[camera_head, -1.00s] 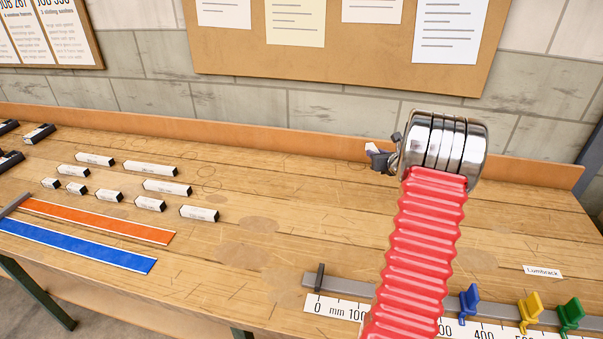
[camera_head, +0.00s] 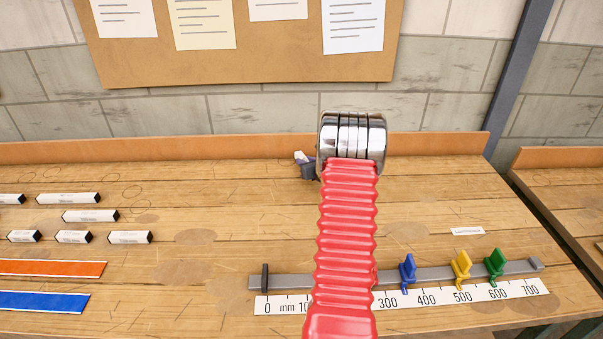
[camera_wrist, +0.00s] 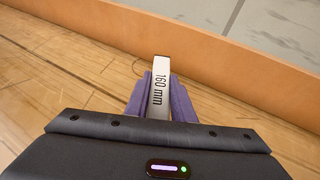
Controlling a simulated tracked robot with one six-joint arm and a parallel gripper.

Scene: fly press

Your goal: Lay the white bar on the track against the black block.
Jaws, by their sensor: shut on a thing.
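My gripper (camera_wrist: 160,98) is shut on a white bar (camera_wrist: 161,72) marked "160 mm", seen in the wrist view between its purple fingers. In the head view the gripper (camera_head: 304,166) is mostly hidden behind my red arm, and only a small white end of the bar (camera_head: 299,155) shows. The grey track (camera_head: 440,273) lies at the front right of the bench. The black block (camera_head: 265,277) stands upright at the track's left end. My arm hides part of the track.
Blue (camera_head: 407,270), yellow (camera_head: 461,267) and green (camera_head: 495,264) sliders sit along the track, above a white millimetre scale (camera_head: 450,297). Several white bars with black ends lie at left, behind an orange strip (camera_head: 60,268) and a blue strip (camera_head: 45,301). A low orange-brown board (camera_head: 220,149) edges the bench's back.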

